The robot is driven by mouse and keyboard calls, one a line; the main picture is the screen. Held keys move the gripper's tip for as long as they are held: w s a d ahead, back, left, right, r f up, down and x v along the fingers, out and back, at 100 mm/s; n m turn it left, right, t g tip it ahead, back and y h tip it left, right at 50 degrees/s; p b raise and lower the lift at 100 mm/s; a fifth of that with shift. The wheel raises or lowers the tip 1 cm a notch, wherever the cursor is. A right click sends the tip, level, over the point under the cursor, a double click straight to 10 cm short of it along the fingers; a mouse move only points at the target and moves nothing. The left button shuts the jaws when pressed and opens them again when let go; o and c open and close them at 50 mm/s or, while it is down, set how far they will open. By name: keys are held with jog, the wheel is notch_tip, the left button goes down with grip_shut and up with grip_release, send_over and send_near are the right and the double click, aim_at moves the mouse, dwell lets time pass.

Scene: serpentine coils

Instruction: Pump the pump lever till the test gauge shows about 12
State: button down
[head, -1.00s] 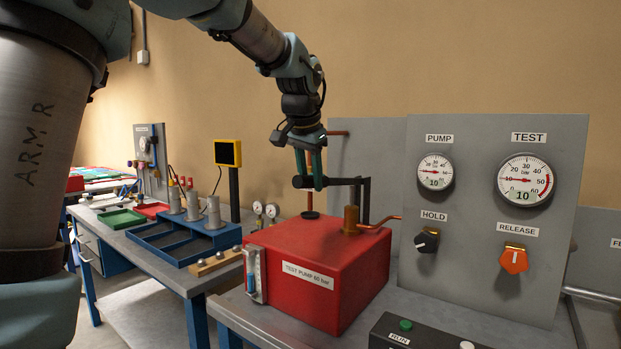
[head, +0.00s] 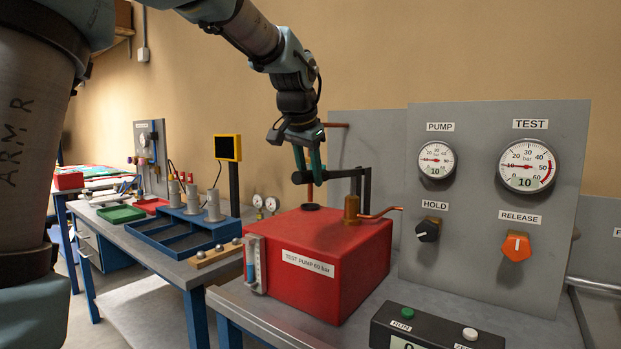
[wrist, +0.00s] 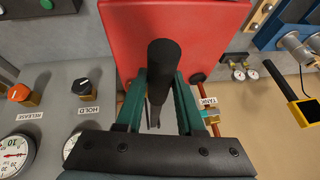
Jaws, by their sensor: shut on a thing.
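The pump lever (head: 343,173) is a black bar on a red box labelled TEST PUMP 60 bar (head: 330,265). My gripper (head: 309,175) is shut on the lever's grip end, above the box; in the wrist view the black grip (wrist: 164,62) lies between the green fingers. The lever stands about level. The test gauge (head: 527,166) on the grey panel reads 10. The pump gauge (head: 436,160) also reads 10.
A black HOLD knob (head: 428,230) and an orange RELEASE knob (head: 516,246) sit below the gauges. A dark box with a green RUN button (head: 407,313) stands at the front. A blue tray frame (head: 180,255) is on the left bench.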

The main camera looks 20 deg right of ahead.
jog(key=shift+a+f+h+b, duration=0.1)
jog(key=shift+f+h+b, duration=0.4)
jog(key=shift+f+b, duration=1)
jog(key=shift+s+r, duration=0.1)
jog(key=shift+r, duration=0.05)
jog(key=c, duration=0.8)
grip_release()
jog(key=shift+o, duration=1.4)
jog(key=shift+r, duration=0.1)
jog(key=b+v, duration=0.1)
jog(key=v, duration=0.9)
jog(key=shift+s+r+b, duration=0.25)
jog(key=shift+s+b, duration=0.05)
